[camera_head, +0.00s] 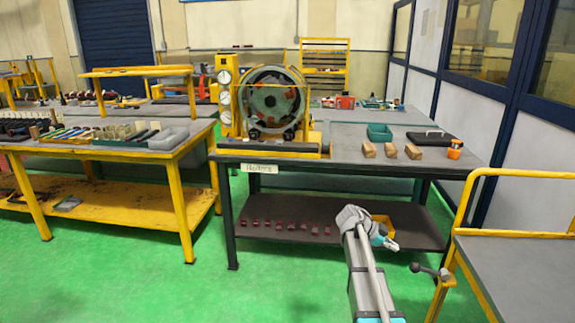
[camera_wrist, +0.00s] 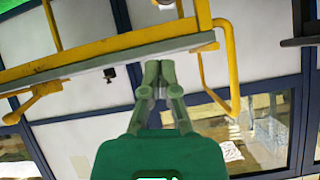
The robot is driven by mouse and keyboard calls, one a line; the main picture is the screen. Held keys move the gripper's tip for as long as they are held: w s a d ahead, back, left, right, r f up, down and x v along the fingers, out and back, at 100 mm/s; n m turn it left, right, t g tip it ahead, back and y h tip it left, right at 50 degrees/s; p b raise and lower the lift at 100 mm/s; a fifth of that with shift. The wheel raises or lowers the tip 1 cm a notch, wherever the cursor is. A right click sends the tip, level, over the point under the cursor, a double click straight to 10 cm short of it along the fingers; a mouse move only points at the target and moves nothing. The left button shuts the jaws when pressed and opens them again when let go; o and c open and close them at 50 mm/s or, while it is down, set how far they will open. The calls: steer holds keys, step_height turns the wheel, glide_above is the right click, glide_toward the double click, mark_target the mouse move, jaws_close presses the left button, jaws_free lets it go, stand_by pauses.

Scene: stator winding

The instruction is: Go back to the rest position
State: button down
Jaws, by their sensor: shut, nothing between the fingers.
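My gripper (camera_wrist: 159,75) shows in the wrist view, with its two green-tinted fingers brought together and nothing between the tips. The grey edge of a yellow-framed cart lies behind or close to the fingertips in that view; I cannot tell the gap. In the head view my arm rises from the bottom, right of centre, in front of the dark workbench (camera_head: 300,178). I cannot make out the gripper clearly there. The stator (camera_head: 273,103) stands upright in its yellow stand on this workbench, away from my arm.
The yellow-railed cart (camera_head: 520,270) stands at the right, close to my arm; its rail also shows in the wrist view (camera_wrist: 130,42). A yellow table with tools (camera_head: 175,195) is at the left. Wooden blocks (camera_head: 390,151) lie on the workbench. Green floor (camera_head: 130,285) is open at front left.

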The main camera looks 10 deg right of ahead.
steer(key=s+a+f+n+t+y, duration=0.1)
steer(key=s+a+f+n+y, duration=0.25)
steer(key=s+a+n, duration=0.45)
steer(key=s+a+f+n+y, duration=0.2)
steer(key=s+a+n+y, duration=0.25)
steer(key=a+n, duration=0.4)
steer(key=s+a+f+n+t+y, duration=0.1)
steer(key=s+a+f+n+y, duration=0.2)
steer(key=s+a+n, duration=0.55)
step_height(320, 180, up, 19)
steer(key=w+a+m+p, duration=0.1)
steer(key=m+p, duration=0.1)
steer(key=p, duration=1.6)
steer(key=shift+w+a+m, duration=0.2)
steer(key=shift+w+m, duration=0.1)
steer(key=shift+w, duration=0.1)
steer(key=shift+f, duration=0.15)
